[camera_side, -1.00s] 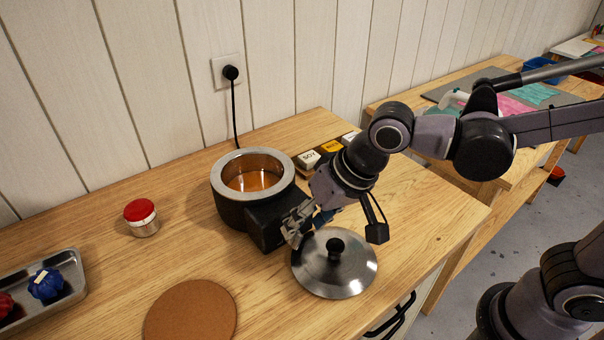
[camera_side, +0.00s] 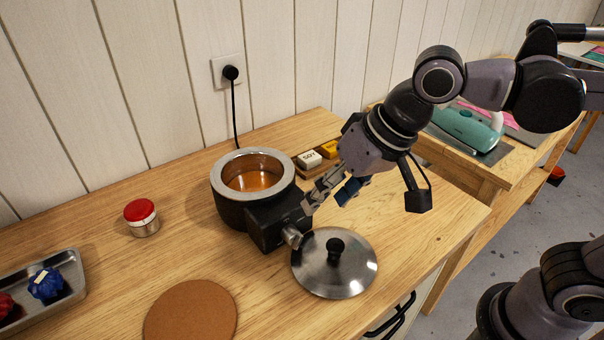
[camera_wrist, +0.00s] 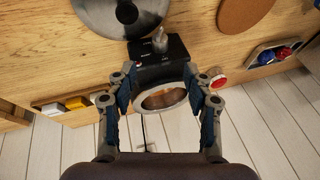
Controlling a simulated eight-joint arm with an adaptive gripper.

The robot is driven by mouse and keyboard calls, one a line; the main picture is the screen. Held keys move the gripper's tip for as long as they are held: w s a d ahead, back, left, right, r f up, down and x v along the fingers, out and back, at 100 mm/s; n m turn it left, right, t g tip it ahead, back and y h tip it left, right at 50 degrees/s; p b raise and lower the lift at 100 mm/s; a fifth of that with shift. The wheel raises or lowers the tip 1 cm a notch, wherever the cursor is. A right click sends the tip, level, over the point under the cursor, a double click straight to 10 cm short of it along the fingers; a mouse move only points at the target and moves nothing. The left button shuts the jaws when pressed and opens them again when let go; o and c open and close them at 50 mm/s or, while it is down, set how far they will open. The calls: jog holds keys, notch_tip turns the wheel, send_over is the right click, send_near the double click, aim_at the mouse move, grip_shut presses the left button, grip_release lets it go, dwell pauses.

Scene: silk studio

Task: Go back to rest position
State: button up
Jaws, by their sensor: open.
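My gripper (camera_side: 330,188) is open and empty in the side view, in the air above the right side of the wax pot's control box. Its spread fingers (camera_wrist: 162,100) also show in the wrist view, with the pot seen between and beyond them. The black pot (camera_side: 229,206) has a metal rim and holds amber liquid. Its box (camera_side: 273,222) has a metal knob or spout at the front. The round metal lid (camera_side: 335,275) with a black knob lies on the table just in front of the box.
A red-capped jar (camera_side: 141,217) stands left of the pot. A cork mat (camera_side: 190,314) lies at the front. A metal tray (camera_side: 73,283) with blue and red bundles is at far left. Labelled blocks (camera_side: 309,160) sit behind my gripper. A cord runs to the wall socket (camera_side: 226,70).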

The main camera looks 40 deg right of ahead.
jog(key=shift+d, duration=0.1)
jog(key=d+f+t+h, duration=0.1)
jog(key=d+f, duration=0.2)
jog(key=d, duration=0.6)
jog(key=d+f+n+t+h, duration=0.1)
jog(key=d+f, duration=0.3)
jog(key=d, duration=0.6)
jog(key=shift+s+t+h, duration=0.3)
jog(key=shift+h, duration=0.1)
